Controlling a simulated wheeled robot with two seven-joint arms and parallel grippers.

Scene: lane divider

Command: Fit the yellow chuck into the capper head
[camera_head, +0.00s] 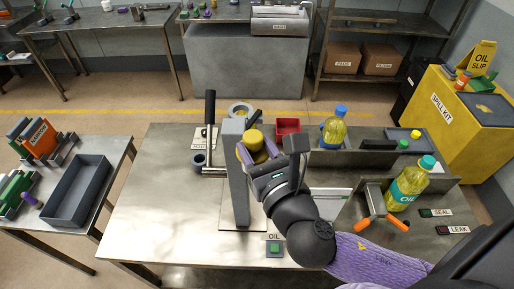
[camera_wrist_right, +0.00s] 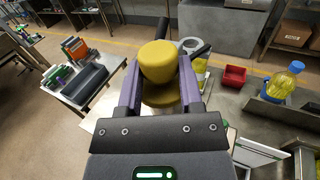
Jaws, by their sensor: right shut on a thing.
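My right gripper (camera_head: 252,155) reaches in from the lower right, its purple fingers shut on the yellow chuck (camera_head: 254,139). In the right wrist view the chuck (camera_wrist_right: 158,62) stands up between the two fingers (camera_wrist_right: 160,95), with a wide yellow flange lower down. The capper has a grey upright column (camera_head: 237,180) and a black-handled lever (camera_head: 210,108) on its left. The chuck is close beside the column's upper part, on its right. I cannot make out the capper head's socket or whether the chuck touches it. My left gripper is not in view.
A red bin (camera_head: 288,126), an oil bottle with a blue cap (camera_head: 334,132) and one with a green cap (camera_head: 408,186) stand on the right. The steel bench (camera_head: 150,215) is clear at left.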

